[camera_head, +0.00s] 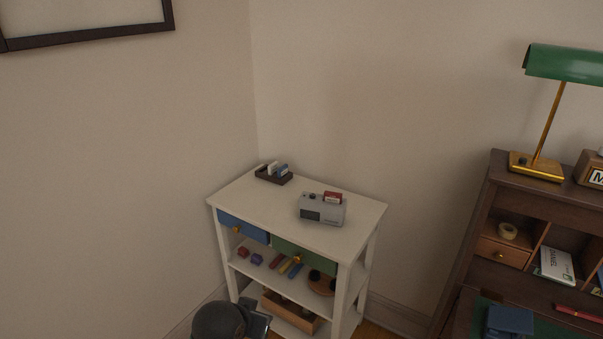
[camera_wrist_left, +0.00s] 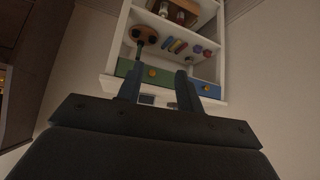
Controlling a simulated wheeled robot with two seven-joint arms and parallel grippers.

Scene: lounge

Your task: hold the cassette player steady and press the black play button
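The grey cassette player (camera_head: 322,213) sits on top of the white shelf unit (camera_head: 362,213), near the middle right. A red cassette (camera_head: 333,198) stands up from its top at the right. Small dark parts show on its top and front; I cannot tell which is the black play button. In the left wrist view, where the shelf appears upside down, my left gripper (camera_wrist_left: 157,84) has its two fingers apart and empty, in front of the shelf. A small greyish shape between the fingers may be the player. My right gripper is not in view.
A dark tray (camera_head: 272,178) with small cassettes stands at the shelf's back left corner. Blue and green drawers with knobs front the shelf, and small objects lie below. A wooden desk (camera_head: 477,213) with a green lamp (camera_head: 566,64) stands right. Bare shelf top surrounds the player.

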